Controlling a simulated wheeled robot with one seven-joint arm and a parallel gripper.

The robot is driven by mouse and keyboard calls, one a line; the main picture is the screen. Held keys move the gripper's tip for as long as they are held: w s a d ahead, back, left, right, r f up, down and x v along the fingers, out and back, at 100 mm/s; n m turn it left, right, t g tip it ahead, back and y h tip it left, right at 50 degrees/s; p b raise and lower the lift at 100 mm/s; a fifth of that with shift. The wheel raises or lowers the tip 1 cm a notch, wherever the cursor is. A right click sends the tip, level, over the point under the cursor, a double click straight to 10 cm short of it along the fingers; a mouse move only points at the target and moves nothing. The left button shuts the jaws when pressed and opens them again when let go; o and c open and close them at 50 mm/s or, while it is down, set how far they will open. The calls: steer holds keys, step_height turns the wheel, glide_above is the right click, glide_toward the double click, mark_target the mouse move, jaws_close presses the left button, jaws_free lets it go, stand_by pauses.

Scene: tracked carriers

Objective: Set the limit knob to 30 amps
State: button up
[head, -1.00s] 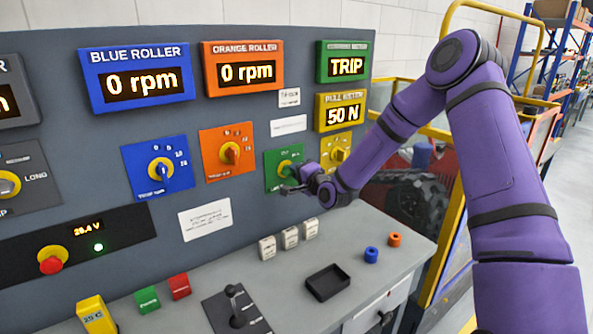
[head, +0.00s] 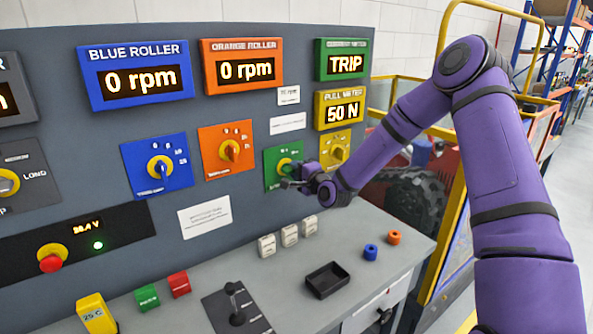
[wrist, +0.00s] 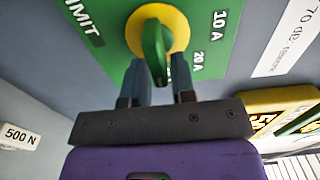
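The limit knob (wrist: 155,50) is a green bar handle on a yellow disc. It sits on a green panel (wrist: 205,45) marked LIMIT, with 10 A and 20 A labels in the wrist view; no 30 A mark can be read. My gripper (wrist: 157,84) has one finger on each side of the knob's near end, close against it, and looks shut on it. The knob's exact setting cannot be told. In the head view, my gripper (head: 290,183) is at the green panel (head: 270,172) and partly covers the knob. The green meter (head: 343,63) above reads TRIP.
A yellow knob panel (head: 334,151) is close on the right, and an orange knob panel (head: 226,150) is on the left.

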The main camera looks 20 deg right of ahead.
steer(key=shift+o, duration=0.9)
steer(key=v, duration=1)
steer(key=shift+s+d, duration=0.15)
steer(key=shift+s, duration=0.25)
